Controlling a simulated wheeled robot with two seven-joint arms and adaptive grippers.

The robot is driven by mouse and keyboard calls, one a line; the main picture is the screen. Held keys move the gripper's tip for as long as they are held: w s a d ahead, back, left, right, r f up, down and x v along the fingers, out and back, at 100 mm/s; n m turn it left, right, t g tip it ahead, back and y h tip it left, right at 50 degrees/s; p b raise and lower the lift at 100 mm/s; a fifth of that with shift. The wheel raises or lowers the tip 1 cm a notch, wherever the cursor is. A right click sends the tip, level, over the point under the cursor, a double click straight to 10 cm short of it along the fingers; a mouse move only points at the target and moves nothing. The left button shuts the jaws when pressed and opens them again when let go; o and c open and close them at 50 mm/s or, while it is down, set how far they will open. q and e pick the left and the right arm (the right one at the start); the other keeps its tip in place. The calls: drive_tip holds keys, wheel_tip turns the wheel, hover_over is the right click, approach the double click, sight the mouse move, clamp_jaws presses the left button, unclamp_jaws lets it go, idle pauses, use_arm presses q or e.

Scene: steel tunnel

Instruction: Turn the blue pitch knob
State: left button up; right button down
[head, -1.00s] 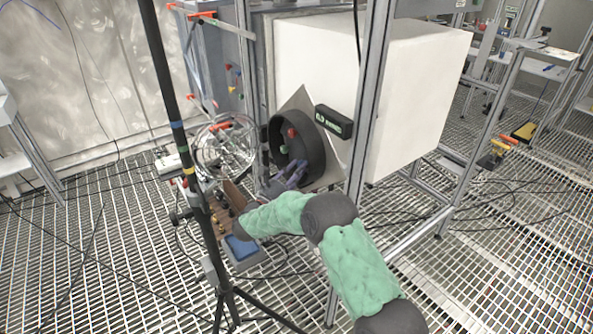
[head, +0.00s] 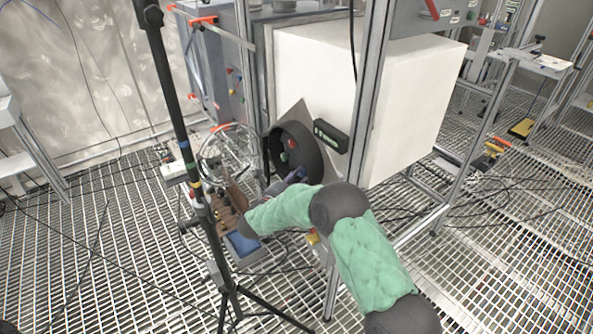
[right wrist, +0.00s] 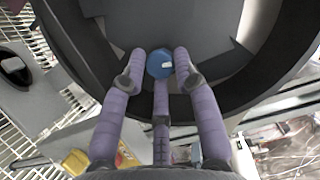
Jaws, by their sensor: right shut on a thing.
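The blue pitch knob (right wrist: 160,64) is a small round knob with a pale mark, inside the dark round housing (right wrist: 62,30). The housing (head: 314,150) also shows in the head view, on a tilted grey panel. My right gripper (right wrist: 160,72) has its purple fingers around the blue knob, shut on it. In the head view the right gripper (head: 296,176) reaches the housing's lower rim, and the knob cannot be made out there. My left gripper is not in view.
A red knob (head: 292,144) and a green knob (head: 284,157) sit inside the housing. A black label box (head: 331,136) is beside it. A dark tripod pole (head: 183,150) stands left of my right arm. A metal frame post (head: 362,140) stands close on the right.

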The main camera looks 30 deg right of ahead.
drive_tip(key=n+p, duration=0.2)
drive_tip(key=p, duration=0.1)
drive_tip(key=r+n+g+y+p, duration=0.1)
drive_tip(key=n+p, duration=0.1)
drive_tip(key=p, duration=0.1)
drive_tip(key=shift+s+d, duration=0.1)
drive_tip(key=shift+d, duration=0.05)
drive_tip(key=shift+f+n+g+p, duration=0.1)
drive_tip(key=shift+n+g+p, duration=0.5)
drive_tip(key=shift+p, duration=0.55)
drive_tip(key=shift+y, duration=0.3)
drive_tip(key=c, duration=1.3)
unclamp_jaws()
drive_tip(key=o, duration=0.3)
drive_tip(key=shift+d, duration=0.1)
